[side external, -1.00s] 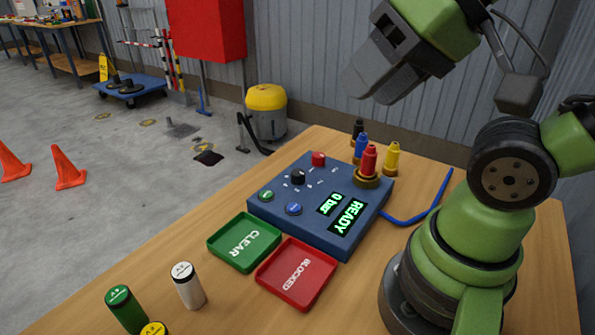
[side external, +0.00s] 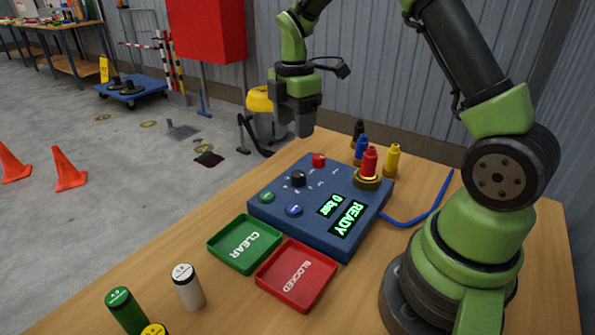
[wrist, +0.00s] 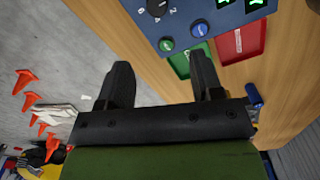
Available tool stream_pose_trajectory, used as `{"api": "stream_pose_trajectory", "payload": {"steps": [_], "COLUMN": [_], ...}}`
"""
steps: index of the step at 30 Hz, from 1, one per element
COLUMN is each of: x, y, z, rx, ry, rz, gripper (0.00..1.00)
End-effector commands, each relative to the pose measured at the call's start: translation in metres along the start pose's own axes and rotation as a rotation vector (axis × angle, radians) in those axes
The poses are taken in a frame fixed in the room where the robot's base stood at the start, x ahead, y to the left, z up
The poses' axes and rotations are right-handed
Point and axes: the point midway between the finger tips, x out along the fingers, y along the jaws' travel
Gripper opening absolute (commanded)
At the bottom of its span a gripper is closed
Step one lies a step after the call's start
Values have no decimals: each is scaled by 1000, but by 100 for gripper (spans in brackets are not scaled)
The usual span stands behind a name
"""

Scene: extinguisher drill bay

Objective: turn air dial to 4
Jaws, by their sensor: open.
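The air dial is a small black knob (side external: 298,179) on top of the blue control box (side external: 262,208). White marks stand around it, but I cannot read its setting. The box's screen (side external: 342,208) reads READY and 0 bar. In the wrist view the dial (wrist: 158,7) is cut by the top edge.
A red knob (side external: 319,160), green button (side external: 267,197) and blue button (side external: 293,210) sit close to the dial. Green CLEAR (side external: 215,248) and red BLOCKED (side external: 265,279) trays lie in front. A blue hose (side external: 430,210) lies right.

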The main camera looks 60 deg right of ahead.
Motion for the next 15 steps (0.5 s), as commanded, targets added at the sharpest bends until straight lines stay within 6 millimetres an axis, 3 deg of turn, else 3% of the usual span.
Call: {"api": "stream_pose_trajectory", "payload": {"steps": [1, 6, 11, 15], "x": [12, 29, 48, 75], "y": [3, 8, 6, 4], "z": [4, 10, 11, 11], "rx": [-42, -131, -137, -136], "ry": [-6, -12, -12, -12], "rz": [-22, -51, -57, -58], "gripper": [60, 60, 60, 60]}}
